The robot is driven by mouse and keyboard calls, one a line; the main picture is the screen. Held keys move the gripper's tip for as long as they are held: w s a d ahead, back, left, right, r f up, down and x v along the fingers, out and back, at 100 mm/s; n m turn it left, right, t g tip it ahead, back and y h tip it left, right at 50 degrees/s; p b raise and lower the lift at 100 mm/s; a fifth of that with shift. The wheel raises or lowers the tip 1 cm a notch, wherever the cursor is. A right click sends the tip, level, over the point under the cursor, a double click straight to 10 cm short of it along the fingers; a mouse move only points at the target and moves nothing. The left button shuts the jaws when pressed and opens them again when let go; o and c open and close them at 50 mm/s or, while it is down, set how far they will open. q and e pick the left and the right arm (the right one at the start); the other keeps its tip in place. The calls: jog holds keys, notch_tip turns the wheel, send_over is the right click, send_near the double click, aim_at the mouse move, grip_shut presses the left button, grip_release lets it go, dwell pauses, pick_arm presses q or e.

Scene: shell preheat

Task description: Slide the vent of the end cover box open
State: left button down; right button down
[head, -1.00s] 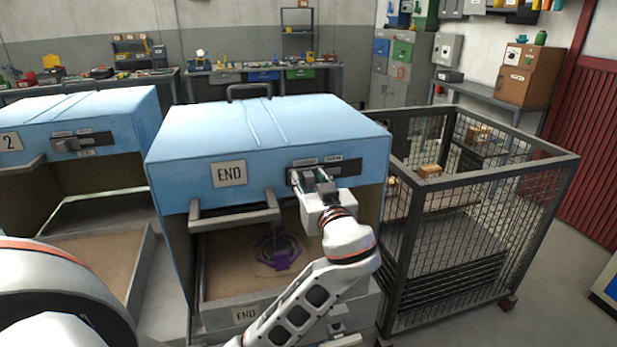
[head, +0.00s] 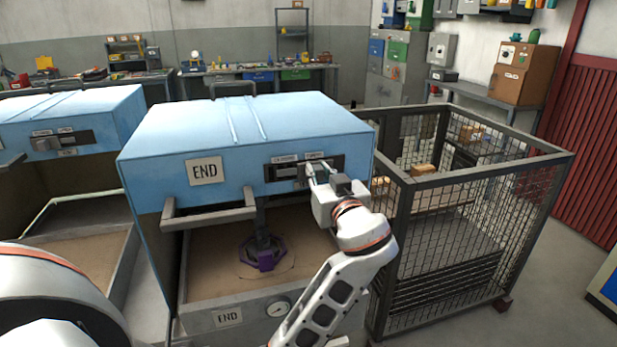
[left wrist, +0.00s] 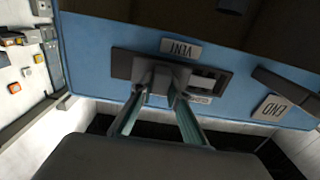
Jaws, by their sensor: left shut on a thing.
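The end cover box (head: 215,130) is blue with an END plate, seen in the head view. Its vent is a dark slot (head: 337,169) on the front face, with two small labels above it. My left gripper (head: 318,175) is shut on the vent's slider knob, in the right part of the slot. In the left wrist view, upside down, the fingers (left wrist: 160,100) close on the grey slider (left wrist: 162,72). My right gripper is not in view.
A grey handle bar (head: 208,217) juts out below the END plate. A purple object (head: 262,256) stands over the sandy tray under the cover. A wire cage cart (head: 480,215) stands close on the right. A similar blue cover (head: 80,115) is at the left.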

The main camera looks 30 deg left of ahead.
aim_at(320, 168)
pick_arm(q)
jog(key=shift+w+d, duration=0.1)
jog(key=c, duration=1.9)
grip_release()
jog(key=shift+d, duration=0.1)
jog(key=shift+r, duration=0.1)
notch_tip(320, 168, up, 10)
jog(key=shift+f, duration=0.1)
jog(key=shift+f, duration=0.1)
